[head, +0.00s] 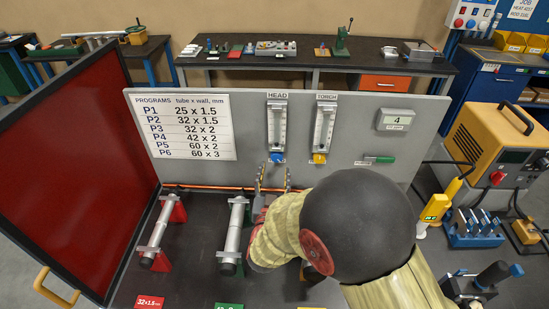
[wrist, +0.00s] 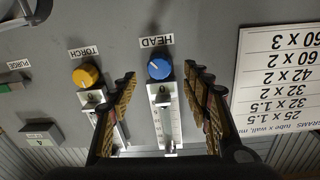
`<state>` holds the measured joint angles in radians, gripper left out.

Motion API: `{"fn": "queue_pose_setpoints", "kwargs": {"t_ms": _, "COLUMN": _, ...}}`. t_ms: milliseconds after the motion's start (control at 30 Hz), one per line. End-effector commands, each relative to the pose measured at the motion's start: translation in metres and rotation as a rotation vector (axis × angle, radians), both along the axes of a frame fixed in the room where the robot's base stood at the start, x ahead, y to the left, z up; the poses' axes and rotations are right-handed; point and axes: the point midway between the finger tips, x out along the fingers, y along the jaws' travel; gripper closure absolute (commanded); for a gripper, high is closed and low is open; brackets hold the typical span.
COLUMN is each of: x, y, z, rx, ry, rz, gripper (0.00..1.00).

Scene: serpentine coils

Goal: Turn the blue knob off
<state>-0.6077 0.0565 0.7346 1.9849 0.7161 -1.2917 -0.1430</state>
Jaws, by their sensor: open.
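The blue knob (head: 277,158) sits at the bottom of the HEAD flow gauge (head: 277,125) on the grey upright panel. In the wrist view, which is upside down, the blue knob (wrist: 159,68) lies between my two fingers with clear space on both sides. My gripper (head: 274,178) is open and empty, its fingers pointing at the panel just below the knob in the head view. The gripper also shows in the wrist view (wrist: 160,76). The fingertips look short of the knob; the exact distance is hard to tell.
A yellow knob (head: 319,158) under the TORCH gauge (head: 325,128) sits close to the right. Tubes on stands (head: 235,230) lie on the bench to the left. A red screen (head: 60,150) closes the left side.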

Motion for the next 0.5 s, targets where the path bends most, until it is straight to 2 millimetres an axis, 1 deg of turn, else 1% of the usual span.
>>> {"fn": "queue_pose_setpoints", "kwargs": {"t_ms": 100, "x": 0.019, "y": -0.003, "z": -0.001, "rx": 0.001, "ry": 0.001, "rz": -0.003, "gripper": 0.51}}
{"fn": "queue_pose_setpoints", "kwargs": {"t_ms": 300, "x": 0.048, "y": -0.005, "z": -0.001, "rx": 0.0, "ry": 0.001, "rz": -0.002, "gripper": 0.51}}
{"fn": "queue_pose_setpoints", "kwargs": {"t_ms": 400, "x": 0.057, "y": -0.006, "z": -0.001, "rx": 0.001, "ry": 0.002, "rz": -0.002, "gripper": 0.51}}
{"fn": "queue_pose_setpoints", "kwargs": {"t_ms": 500, "x": 0.062, "y": -0.005, "z": 0.0, "rx": 0.0, "ry": 0.002, "rz": 0.0, "gripper": 0.51}}
